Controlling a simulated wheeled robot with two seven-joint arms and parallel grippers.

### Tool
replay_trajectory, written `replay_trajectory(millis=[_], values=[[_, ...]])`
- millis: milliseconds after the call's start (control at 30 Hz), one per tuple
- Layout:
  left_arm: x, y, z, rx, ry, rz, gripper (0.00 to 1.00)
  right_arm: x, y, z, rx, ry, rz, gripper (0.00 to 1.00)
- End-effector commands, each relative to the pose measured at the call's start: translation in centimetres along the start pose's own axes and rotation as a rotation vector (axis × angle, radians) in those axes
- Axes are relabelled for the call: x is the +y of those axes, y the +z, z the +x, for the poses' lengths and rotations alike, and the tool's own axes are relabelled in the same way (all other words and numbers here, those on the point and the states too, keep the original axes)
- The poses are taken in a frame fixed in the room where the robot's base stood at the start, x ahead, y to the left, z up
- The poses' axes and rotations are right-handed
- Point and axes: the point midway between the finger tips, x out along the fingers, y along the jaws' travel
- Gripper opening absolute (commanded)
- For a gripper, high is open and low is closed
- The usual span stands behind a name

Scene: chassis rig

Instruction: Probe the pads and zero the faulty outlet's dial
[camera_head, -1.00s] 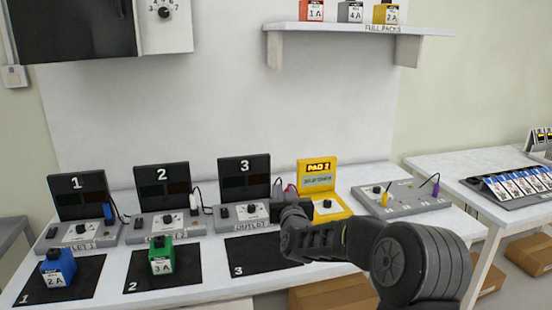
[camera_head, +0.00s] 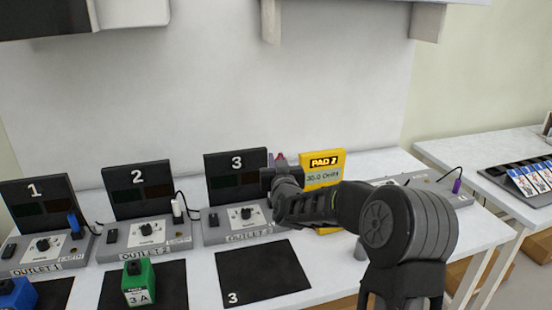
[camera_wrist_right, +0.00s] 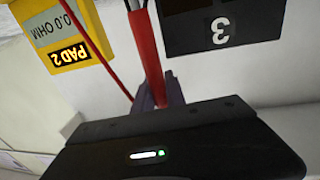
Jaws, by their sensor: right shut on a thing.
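Three dark panels numbered 1, 2 and 3 stand behind outlet 1 (camera_head: 42,245), outlet 2 (camera_head: 146,230) and outlet 3 (camera_head: 243,215), each with a black dial. A yellow meter (camera_head: 322,170) marked PAD 2 reads about 30.0 ohms. It also shows upside down in the right wrist view (camera_wrist_right: 58,33). My right gripper (camera_head: 274,178) is beside panel 3, in front of the meter's left edge. It is shut on a red probe (camera_wrist_right: 146,50), whose red tip shows above it (camera_head: 280,158). The probe's far end and its contact are hidden. My left gripper is not in view.
A blue pack (camera_head: 15,297) and a green pack (camera_head: 139,283) sit on black mats. Mat 3 (camera_head: 262,274) is empty. A grey board with a purple plug (camera_head: 457,186) is at right, partly behind my arm. A side table holds a rack of cards (camera_head: 530,180).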

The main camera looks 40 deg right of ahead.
Motion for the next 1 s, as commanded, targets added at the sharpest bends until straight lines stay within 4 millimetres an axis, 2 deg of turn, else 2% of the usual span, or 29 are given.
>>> replay_trajectory(millis=[267,700,1000], values=[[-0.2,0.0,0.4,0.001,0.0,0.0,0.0,0.0,0.8,0.0,0.0,0.0,0.0,0.0],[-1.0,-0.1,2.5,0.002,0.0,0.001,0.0,0.0,5.0,0.0,-0.001,0.0,0.0,0.0],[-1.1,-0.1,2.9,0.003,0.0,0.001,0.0,0.0,6.0,0.0,0.0,-0.001,0.0,0.0]])
